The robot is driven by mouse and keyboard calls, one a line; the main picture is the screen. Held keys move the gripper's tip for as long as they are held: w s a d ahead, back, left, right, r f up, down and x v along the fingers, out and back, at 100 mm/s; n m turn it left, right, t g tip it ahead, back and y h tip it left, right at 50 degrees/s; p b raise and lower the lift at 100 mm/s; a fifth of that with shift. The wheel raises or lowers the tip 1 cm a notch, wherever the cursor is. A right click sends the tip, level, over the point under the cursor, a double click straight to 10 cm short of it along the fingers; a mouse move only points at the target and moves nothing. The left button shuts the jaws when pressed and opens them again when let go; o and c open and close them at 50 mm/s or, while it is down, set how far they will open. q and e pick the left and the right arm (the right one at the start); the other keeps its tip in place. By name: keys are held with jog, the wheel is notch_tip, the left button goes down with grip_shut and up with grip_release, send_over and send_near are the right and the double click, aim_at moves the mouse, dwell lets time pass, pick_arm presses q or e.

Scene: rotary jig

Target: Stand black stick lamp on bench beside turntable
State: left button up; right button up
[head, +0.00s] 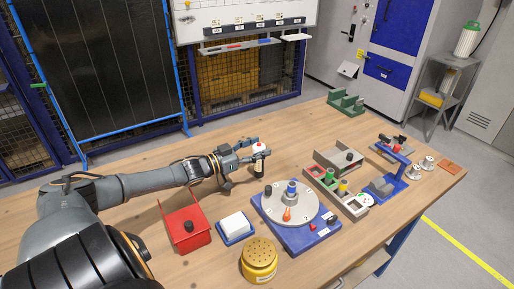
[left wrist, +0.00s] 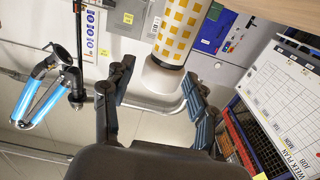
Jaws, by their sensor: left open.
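My left gripper (head: 254,160) is over the bench, behind and left of the turntable (head: 268,206). At its fingers is a small upright object with a black lower part (head: 259,168), a white upper part and a red spot on top. It may be the black stick lamp; its identity and base contact are unclear. In the left wrist view, the fingers (left wrist: 158,105) are spread apart. A white cylinder with yellow squares (left wrist: 184,28) and a pale end shows beyond or between them; I cannot tell if it is the same object. My right gripper is out of view.
On the bench (head: 150,160) are a red box (head: 184,228), a white block on a blue tray (head: 235,240) and a yellow perforated can (head: 259,258). Grey fixtures (head: 340,195) and a blue stand (head: 390,187) are right of the turntable.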

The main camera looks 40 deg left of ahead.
pick_arm(q)
jog(key=shift+r, duration=0.15)
jog(key=p+v, duration=0.3)
jog(key=v, duration=0.9)
dwell(0.5)
